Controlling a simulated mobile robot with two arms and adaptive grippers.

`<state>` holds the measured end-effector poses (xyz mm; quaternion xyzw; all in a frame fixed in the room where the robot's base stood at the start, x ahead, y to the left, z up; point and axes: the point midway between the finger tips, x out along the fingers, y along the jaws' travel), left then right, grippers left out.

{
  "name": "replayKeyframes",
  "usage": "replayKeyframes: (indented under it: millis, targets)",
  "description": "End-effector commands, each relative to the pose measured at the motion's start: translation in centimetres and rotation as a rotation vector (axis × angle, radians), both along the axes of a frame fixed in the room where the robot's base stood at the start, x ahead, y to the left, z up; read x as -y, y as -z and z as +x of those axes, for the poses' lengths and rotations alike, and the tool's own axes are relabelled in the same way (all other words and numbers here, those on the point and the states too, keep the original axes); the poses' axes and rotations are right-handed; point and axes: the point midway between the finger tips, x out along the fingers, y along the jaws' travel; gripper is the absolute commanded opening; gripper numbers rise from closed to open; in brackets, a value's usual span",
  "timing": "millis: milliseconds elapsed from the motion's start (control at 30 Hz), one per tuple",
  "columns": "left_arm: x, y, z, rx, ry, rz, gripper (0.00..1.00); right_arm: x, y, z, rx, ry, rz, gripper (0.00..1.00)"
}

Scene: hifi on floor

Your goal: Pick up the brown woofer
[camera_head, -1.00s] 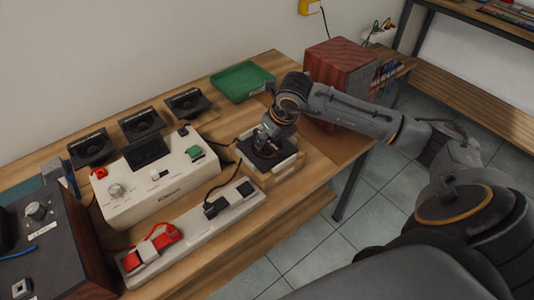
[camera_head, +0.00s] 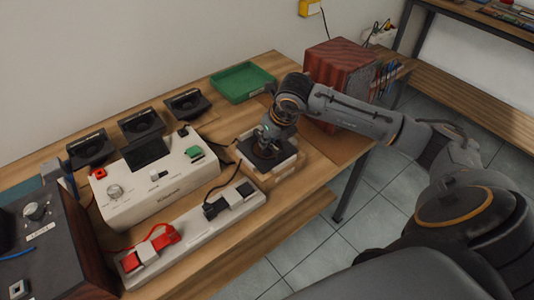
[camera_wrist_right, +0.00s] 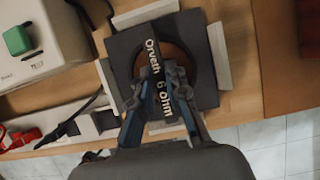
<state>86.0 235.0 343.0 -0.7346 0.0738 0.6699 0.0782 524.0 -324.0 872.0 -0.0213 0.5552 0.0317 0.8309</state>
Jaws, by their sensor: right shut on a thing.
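A dark square woofer (camera_head: 266,160) with a round, brownish middle sits over a light, pale-edged holder (camera_head: 283,171) at the right part of the table. In the right wrist view the woofer (camera_wrist_right: 122,46) bears a label reading "Orveth 6 Ohm". My right gripper (camera_wrist_right: 158,84) reaches down onto it with its fingers on either side of the labelled middle part, shut on it. In the head view my right gripper (camera_head: 268,136) hides part of the woofer. I cannot tell whether the woofer is clear of the holder. My left gripper is not in view.
A white console (camera_head: 145,190) and a power strip (camera_head: 205,225) lie left of the holder. A green tray (camera_head: 242,82) and a red wooden box (camera_head: 340,65) stand behind.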

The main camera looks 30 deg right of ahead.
Motion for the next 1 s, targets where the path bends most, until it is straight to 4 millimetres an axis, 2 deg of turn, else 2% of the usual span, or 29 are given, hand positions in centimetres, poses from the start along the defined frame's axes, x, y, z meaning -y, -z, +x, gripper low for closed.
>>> replayKeyframes:
  millis: [333,567,767,1000]
  targets:
    - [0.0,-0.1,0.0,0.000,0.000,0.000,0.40,0.0,-0.3,0.1,0.006,0.000,0.000,0.00]
    - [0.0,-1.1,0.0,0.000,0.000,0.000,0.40,0.0,-1.1,0.2,0.007,0.000,0.001,0.00]
    - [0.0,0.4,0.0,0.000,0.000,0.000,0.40,-0.1,-4.1,0.2,0.013,-0.001,0.001,0.00]
    - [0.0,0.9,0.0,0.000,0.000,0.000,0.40,-2.2,-8.3,-2.9,0.012,-0.004,0.000,0.00]
